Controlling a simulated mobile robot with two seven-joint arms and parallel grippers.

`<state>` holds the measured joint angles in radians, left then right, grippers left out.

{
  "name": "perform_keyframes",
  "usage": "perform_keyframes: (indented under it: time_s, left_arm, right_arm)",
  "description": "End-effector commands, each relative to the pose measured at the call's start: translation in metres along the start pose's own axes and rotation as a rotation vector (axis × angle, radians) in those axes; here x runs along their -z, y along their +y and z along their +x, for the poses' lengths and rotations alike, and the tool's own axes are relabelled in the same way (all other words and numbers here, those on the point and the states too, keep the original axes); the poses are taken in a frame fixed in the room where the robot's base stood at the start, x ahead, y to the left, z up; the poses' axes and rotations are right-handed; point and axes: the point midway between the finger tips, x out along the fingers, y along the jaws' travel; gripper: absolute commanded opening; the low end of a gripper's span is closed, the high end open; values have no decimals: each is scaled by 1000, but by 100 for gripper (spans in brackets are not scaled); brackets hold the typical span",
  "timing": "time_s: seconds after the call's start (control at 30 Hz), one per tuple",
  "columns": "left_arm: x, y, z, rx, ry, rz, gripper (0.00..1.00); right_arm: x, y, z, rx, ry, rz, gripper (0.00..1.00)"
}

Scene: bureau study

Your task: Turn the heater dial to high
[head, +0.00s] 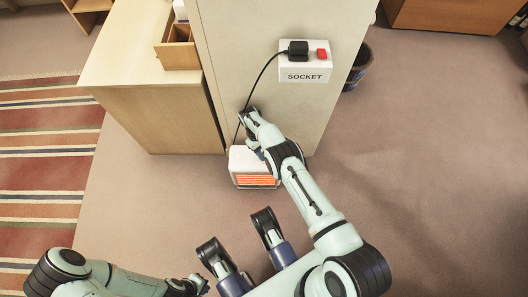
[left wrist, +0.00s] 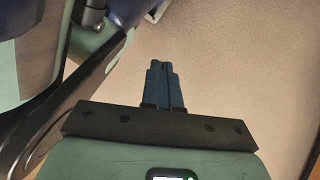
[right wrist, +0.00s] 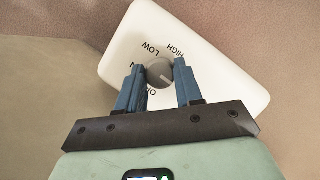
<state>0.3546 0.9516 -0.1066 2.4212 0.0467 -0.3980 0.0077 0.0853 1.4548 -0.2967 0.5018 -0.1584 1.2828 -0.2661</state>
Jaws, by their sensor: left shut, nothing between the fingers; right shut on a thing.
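The heater (head: 240,160) is a small white box with an orange-glowing grille, standing on the floor against the panel. In the right wrist view its white top (right wrist: 235,85) bears a round grey dial (right wrist: 160,73). The words LOW and HIGH show beyond the dial; other lettering is partly covered by the fingers. I cannot tell surely which label the dial's mark meets. My right gripper (right wrist: 159,66) has its blue fingers on both sides of the dial, shut on it. My left gripper (left wrist: 162,85) is shut and empty, away from the heater, low in the head view.
A white socket box (head: 305,75) with a black plug (head: 298,50) and red switch (head: 321,54) is on the panel (head: 240,50). A black cord runs down toward the heater. A wooden desk (head: 150,90) stands left. The carpet (head: 410,150) at right is clear.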

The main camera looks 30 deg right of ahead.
Motion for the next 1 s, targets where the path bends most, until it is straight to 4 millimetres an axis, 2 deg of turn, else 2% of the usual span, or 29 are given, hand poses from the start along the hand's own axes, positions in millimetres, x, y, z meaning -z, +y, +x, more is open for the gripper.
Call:
perform_keyframes:
  time_s: [0.03, 0.07, 0.1, 0.13, 0.43, 0.57, 0.67, 1.0]
  left_arm:
    - [0, 0, 0, 0, 0, 0, 0]
    - [0, 0, 0, 0, 0, 0, 0]
    - [0, 0, 0, 0, 0, 0, 0]
    - [0, 0, 0, 0, 0, 0, 0]
    - [0, 0, -1, -1, 2, 1, 0]
    - [7, 7, -6, -13, 30, 10, 0]
    - [18, 16, -17, -33, 77, 24, 0]
    - [58, 58, -66, -114, 259, 77, 0]
  right_arm:
    - [1, -1, 1, 2, 3, 0, 5]
    - [1, -1, 1, 2, 3, 0, 45]
    - [1, -1, 1, 2, 2, 0, 58]
    - [1, -1, 1, 1, 2, 0, 61]
    - [0, 0, -1, 0, 1, -1, 61]
    - [-4, 0, -11, 0, 1, -1, 61]
    - [-11, 0, -27, 0, 2, 0, 61]
    - [-43, 0, -106, 0, 5, 0, 61]
